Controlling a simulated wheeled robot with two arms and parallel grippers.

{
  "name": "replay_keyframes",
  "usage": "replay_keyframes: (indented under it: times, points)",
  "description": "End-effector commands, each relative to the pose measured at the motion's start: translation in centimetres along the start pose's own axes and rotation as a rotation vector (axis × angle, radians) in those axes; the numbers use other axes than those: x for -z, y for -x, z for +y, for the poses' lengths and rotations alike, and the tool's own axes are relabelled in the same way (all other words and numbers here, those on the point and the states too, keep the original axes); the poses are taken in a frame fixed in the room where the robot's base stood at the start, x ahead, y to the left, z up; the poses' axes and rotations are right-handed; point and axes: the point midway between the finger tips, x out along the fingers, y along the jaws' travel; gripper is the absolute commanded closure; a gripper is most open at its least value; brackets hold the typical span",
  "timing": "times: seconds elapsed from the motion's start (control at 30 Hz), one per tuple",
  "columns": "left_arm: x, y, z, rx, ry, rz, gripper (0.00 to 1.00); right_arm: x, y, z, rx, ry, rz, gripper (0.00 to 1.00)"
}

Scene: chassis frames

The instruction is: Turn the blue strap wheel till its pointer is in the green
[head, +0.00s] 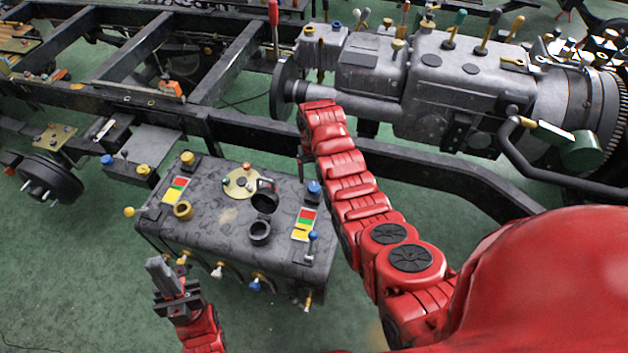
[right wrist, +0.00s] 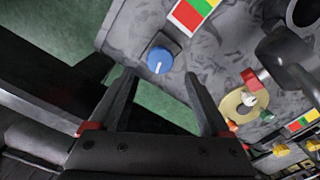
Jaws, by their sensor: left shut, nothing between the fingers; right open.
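The blue wheel (right wrist: 160,54) shows in the right wrist view as a round blue knob with a white mark, on the grey tank's edge beside a red, green and yellow plate (right wrist: 188,15). The white mark points down in the picture, away from the plate. In the head view the wheel (head: 314,186) is at the tank's far right corner, by the right-hand colour plate (head: 305,222). My left gripper (head: 162,272) is shut and empty at the tank's front left.
The grey tank (head: 222,225) carries a dark spout, brass caps, a second colour plate (head: 175,189) and another blue-tipped lever (head: 312,236). A dark chassis rail (head: 250,128) runs behind it, with a grey gearbox (head: 430,80) beyond. Green floor is clear at the lower left.

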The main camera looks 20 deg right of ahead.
Motion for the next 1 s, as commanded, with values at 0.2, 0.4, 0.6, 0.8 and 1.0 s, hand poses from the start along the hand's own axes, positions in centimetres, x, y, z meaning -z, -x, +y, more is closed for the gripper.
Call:
replay_keyframes:
  times: [0.2,0.4,0.6,0.8,1.0]
  points:
    - [-0.2,1.0,0.1,0.0,0.0,0.0,1.0,0.1,4.6,0.0,0.0,0.0,0.008,0.19]
    - [0.4,-2.3,-0.1,0.0,0.0,0.001,1.0,-0.1,10.0,0.0,-0.001,0.0,-0.003,0.19]
    - [0.7,-4.3,-0.2,0.0,0.0,0.0,1.0,-0.1,12.0,0.0,-0.001,-0.001,-0.003,0.19]
    - [0.8,-4.7,-0.2,0.0,0.0,0.0,1.0,-0.1,12.4,0.0,0.0,0.0,-0.003,0.19]
    - [0.8,-4.6,-0.2,0.0,0.0,0.0,1.0,-0.1,12.3,0.0,0.0,0.0,-0.003,0.19]
